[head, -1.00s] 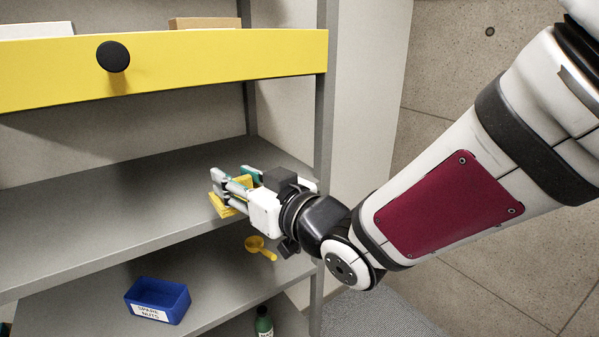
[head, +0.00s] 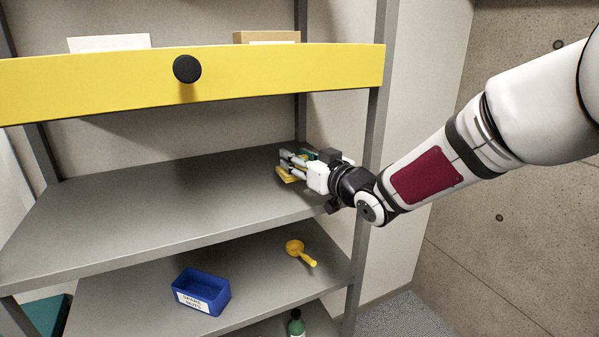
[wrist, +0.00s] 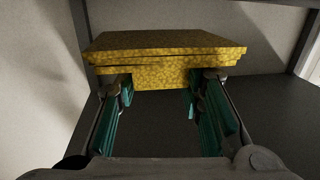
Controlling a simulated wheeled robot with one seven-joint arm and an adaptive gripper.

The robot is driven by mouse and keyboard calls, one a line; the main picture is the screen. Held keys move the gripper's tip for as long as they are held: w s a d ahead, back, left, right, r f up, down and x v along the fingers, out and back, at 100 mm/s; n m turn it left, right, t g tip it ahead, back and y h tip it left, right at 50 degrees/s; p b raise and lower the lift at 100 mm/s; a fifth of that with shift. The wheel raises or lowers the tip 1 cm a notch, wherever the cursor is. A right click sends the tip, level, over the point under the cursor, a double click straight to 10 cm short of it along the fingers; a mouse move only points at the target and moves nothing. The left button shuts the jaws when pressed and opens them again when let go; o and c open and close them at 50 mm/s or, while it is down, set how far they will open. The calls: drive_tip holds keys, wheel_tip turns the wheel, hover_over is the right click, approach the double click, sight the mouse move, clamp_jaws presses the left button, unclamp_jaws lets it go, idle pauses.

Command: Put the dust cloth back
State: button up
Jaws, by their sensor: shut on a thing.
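The dust cloth (head: 289,176) is a flat, folded yellow stack. It is at the right end of the grey middle shelf (head: 165,205), under the yellow drawer front. My gripper (head: 288,160) reaches in from the right and is shut on the cloth. In the wrist view the cloth (wrist: 165,48) lies level across the teal-padded fingers (wrist: 160,95), its near edge between them. Whether it touches the shelf or hangs just above it I cannot tell.
The yellow drawer front (head: 290,72) with a black knob (head: 187,68) is above. A grey post (head: 370,150) stands close by my wrist. On the shelf below are a blue spare-nuts bin (head: 203,288) and a yellow scoop (head: 300,252). A green bottle (head: 296,323) stands lower. The middle shelf's left is bare.

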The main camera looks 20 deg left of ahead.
drive_tip(key=shift+s+f+p, duration=0.1)
drive_tip(key=shift+f+p, duration=0.3)
drive_tip(key=shift+f, duration=1.35)
drive_tip(key=shift+f, duration=0.1)
drive_tip(key=shift+f, duration=0.1)
drive_tip(key=o, duration=1.2)
drive_tip(key=shift+c, duration=0.2)
